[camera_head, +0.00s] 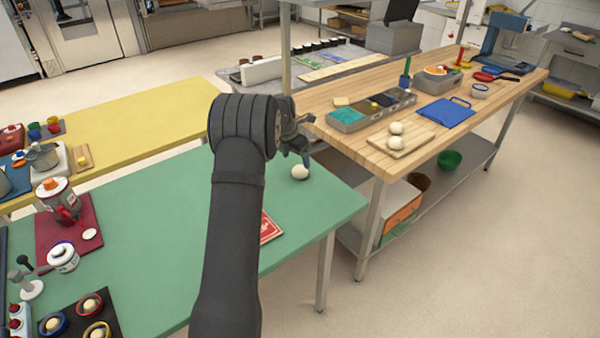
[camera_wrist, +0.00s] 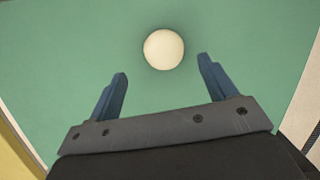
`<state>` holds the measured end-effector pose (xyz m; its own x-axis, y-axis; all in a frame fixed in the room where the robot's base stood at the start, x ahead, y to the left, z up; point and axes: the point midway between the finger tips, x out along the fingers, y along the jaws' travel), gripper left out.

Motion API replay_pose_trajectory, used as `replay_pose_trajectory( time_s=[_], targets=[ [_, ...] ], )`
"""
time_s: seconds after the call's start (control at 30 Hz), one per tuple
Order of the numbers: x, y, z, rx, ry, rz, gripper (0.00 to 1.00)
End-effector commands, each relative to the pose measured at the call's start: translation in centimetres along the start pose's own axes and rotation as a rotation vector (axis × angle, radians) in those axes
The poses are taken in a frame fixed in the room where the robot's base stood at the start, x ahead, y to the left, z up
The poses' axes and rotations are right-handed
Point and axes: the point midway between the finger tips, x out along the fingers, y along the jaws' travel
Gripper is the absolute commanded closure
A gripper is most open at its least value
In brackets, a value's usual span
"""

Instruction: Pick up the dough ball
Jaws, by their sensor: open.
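A cream-white dough ball (camera_head: 300,172) rests on the green table (camera_head: 150,230) near its far right corner. My gripper (camera_head: 298,142) is above it in the head view, partly hidden behind my own wrist. In the wrist view the dough ball (camera_wrist: 164,49) lies beyond the fingertips, roughly centred between them. The two blue fingers of my gripper (camera_wrist: 161,68) are spread apart with nothing between them. Two more white balls (camera_head: 396,135) sit on a small board on the wooden table.
A red booklet (camera_head: 269,228) lies on the green table beside my arm. The wooden table (camera_head: 350,143) stands to the right, with a compartment tray (camera_head: 371,110) and a blue board (camera_head: 445,111). A red mat (camera_head: 68,230) with a jar is at left. The green surface around the ball is clear.

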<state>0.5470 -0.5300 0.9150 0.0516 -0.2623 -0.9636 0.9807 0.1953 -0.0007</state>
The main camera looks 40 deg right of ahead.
Motion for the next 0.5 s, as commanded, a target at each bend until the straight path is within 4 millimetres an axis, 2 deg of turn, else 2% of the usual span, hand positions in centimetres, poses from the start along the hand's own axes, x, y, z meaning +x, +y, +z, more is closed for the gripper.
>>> replay_pose_trajectory(
  time_s=[0.27,0.5],
  targets=[
    [1.8,-0.3,0.0,0.001,0.001,-0.001,0.23],
    [5.3,-0.6,-0.1,0.001,0.001,0.000,0.23]
  ],
)
